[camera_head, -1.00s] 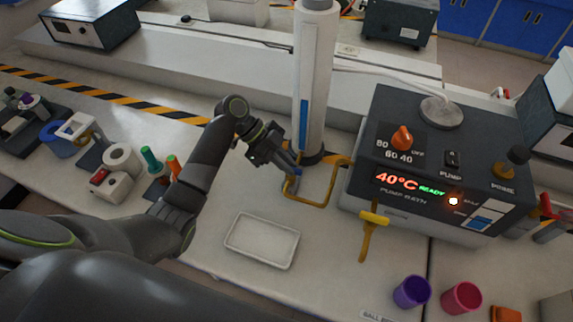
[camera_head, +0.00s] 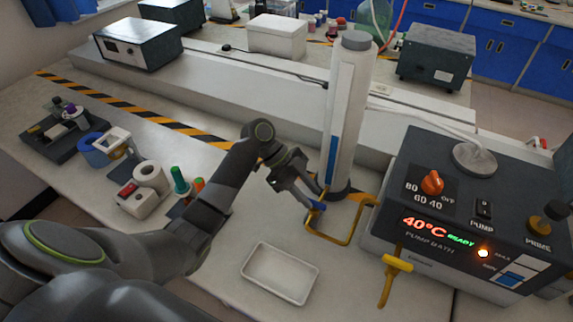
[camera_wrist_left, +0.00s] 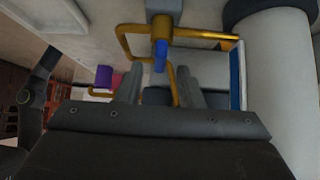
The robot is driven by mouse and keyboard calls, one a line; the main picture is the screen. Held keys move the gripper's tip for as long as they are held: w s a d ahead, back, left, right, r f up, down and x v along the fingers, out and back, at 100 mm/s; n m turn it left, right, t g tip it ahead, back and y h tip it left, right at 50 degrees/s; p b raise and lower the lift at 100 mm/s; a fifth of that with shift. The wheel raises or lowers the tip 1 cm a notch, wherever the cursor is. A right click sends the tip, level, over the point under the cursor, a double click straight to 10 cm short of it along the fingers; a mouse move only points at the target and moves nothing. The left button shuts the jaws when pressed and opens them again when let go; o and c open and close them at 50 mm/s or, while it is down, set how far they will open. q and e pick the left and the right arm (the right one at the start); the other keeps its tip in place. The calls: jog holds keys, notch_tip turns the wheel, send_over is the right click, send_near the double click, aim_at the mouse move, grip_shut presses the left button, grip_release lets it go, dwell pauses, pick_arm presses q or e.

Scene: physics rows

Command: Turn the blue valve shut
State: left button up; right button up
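The blue valve handle (camera_head: 317,206) sits on a bent yellow pipe (camera_head: 345,238) at the foot of a white column, left of the pump bath. My left gripper (camera_head: 310,196) is right at the handle from the upper left. In the left wrist view, the two fingers (camera_wrist_left: 158,88) are apart, and the blue handle (camera_wrist_left: 160,56) shows just beyond the tips, between their lines. I cannot tell whether a finger touches it. The right gripper is not in view.
The white column (camera_head: 346,115) rises close behind the valve. The pump bath (camera_head: 475,200), reading 40°C READY, stands right, with a yellow valve (camera_head: 394,270) at its front. An empty white tray (camera_head: 280,272) lies in front. Cups and tape rolls (camera_head: 152,178) are at left.

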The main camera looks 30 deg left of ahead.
pick_arm(q)
jog(key=b+v, duration=0.2)
jog(key=v, duration=1.3)
jog(key=shift+a+r+b, duration=0.2)
jog(key=shift+b, duration=0.15)
jog(key=shift+r, duration=0.1)
